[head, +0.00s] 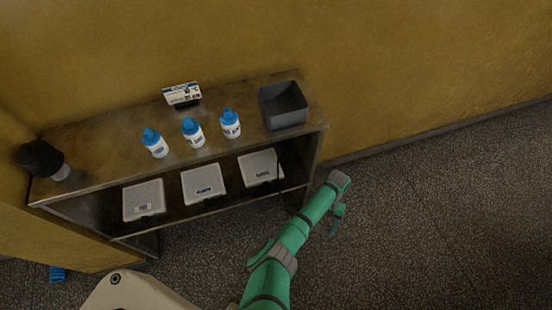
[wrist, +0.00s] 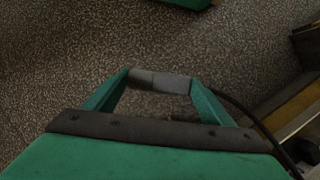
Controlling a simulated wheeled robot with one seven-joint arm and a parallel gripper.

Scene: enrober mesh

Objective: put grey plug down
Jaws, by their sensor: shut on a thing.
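In the wrist view, my gripper (wrist: 160,84) is shut on the grey plug (wrist: 172,83). The plug lies crosswise between the two green fingertips, above speckled floor. A dark cable (wrist: 243,108) runs from near the right finger down to the lower right; its join to the plug is hidden. In the head view my green arm reaches up to the right of the shelf unit, with my gripper (head: 335,221) low beside its right end. The plug cannot be made out there.
The shelf unit's top (head: 100,150) carries several blue-capped bottles (head: 192,133), an open grey bin (head: 285,108), a small label stand (head: 183,95) and a dark object (head: 42,158). Light boxes (head: 203,184) sit on the lower shelf. The floor (head: 440,210) to the right is clear.

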